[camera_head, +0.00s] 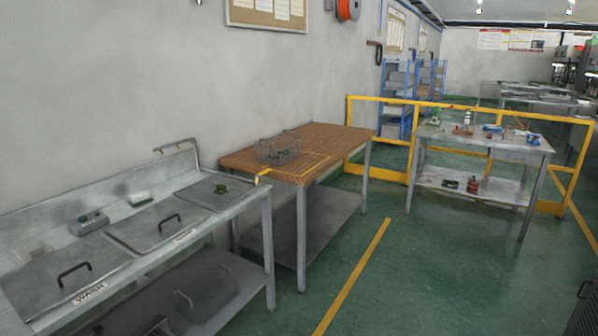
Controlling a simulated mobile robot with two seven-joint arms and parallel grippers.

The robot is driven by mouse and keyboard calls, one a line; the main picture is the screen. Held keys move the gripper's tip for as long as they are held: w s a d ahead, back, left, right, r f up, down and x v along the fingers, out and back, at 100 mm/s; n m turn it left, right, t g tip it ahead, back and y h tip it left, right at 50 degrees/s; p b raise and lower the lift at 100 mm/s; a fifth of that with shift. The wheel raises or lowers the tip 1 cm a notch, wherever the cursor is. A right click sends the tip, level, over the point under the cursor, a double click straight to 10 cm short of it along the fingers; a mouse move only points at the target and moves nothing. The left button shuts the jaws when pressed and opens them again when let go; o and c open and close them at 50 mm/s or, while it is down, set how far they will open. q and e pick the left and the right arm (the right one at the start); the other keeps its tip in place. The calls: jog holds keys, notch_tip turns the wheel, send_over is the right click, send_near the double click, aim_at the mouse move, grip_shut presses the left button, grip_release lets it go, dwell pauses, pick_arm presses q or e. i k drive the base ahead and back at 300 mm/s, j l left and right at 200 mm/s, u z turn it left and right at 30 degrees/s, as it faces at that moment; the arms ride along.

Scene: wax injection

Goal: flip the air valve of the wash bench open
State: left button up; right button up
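The wash bench (232,207) is a grey metal bench along the wall at the left. It has lidded basins, and the front lid (62,270) has a black handle and a "WASH" label. A small yellow part (262,175) shows at the bench's far right corner, by the wooden table. It may be the air valve's lever, but it is too small to tell its position. A bent metal pipe (178,146) rises at the bench's back. Neither of my grippers is in view.
A wooden-topped table (240,160) with a wire basket (278,149) stands just beyond the bench. A yellow railing (395,101) and a metal worktable (478,143) with several items are farther back. Green floor (420,270) is clear to the right of the bench.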

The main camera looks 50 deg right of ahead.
aim_at(260, 174)
jog(key=i+l+z, duration=0.25)
jog(key=l+z, duration=0.2)
jog(key=i+l+z, duration=0.25)
jog(key=z, duration=0.25)
jog(key=i+l, duration=0.2)
jog(key=i, duration=0.15)
jog(key=i+l+z, duration=0.15)
jog(key=i, duration=0.2)
jog(key=i+l, duration=0.2)
jog(key=i, duration=0.2)
